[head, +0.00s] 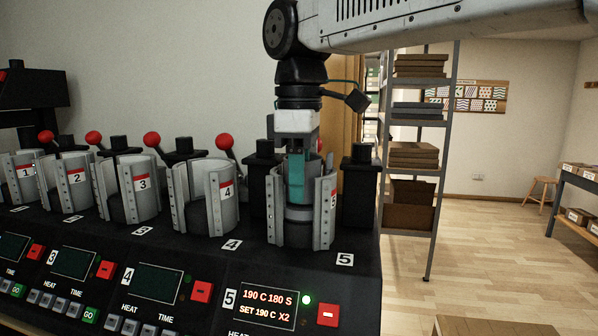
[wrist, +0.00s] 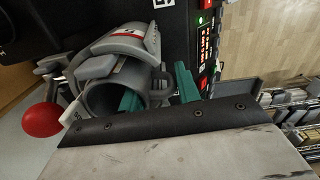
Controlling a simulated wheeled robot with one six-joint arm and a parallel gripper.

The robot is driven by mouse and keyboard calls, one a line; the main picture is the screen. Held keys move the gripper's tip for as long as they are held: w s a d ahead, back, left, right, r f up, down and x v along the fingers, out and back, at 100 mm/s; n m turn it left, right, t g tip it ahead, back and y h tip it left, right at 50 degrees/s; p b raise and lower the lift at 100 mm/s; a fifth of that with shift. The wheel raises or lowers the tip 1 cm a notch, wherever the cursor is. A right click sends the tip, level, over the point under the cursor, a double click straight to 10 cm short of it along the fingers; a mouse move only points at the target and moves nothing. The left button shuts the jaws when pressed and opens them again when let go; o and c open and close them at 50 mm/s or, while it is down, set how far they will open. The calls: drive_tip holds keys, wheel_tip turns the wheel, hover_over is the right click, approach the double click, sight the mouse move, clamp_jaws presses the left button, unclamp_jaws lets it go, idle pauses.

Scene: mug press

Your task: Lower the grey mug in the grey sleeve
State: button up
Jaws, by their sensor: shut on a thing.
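The grey sleeve of station 5 (head: 325,215) stands open at the front, with curved grey walls and a red-labelled 5. It also shows in the wrist view (wrist: 122,48). The grey mug (wrist: 103,101) has its open mouth facing the wrist camera, beside the sleeve wall. In the head view the mug (head: 298,213) shows as a grey band between the sleeve walls. My gripper (head: 297,180) points down with teal fingers; one finger is inside the mug's mouth and the other outside, shut on its wall. How deep the mug sits is hard to tell.
Similar sleeves, including station 4 (head: 205,195), stand in a row to the left with red-ball levers. A black post (head: 359,195) stands close right. The station 5 display (head: 266,303) reads 190 C 180 S, SET 190 C X2, beside a lit green lamp. A shelf rack (head: 415,150) stands behind right.

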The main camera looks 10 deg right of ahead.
drive_tip(key=o, duration=1.2)
drive_tip(key=shift+c, duration=0.2)
wheel_tip(320, 180, up, 8)
drive_tip(key=shift+f, duration=0.1)
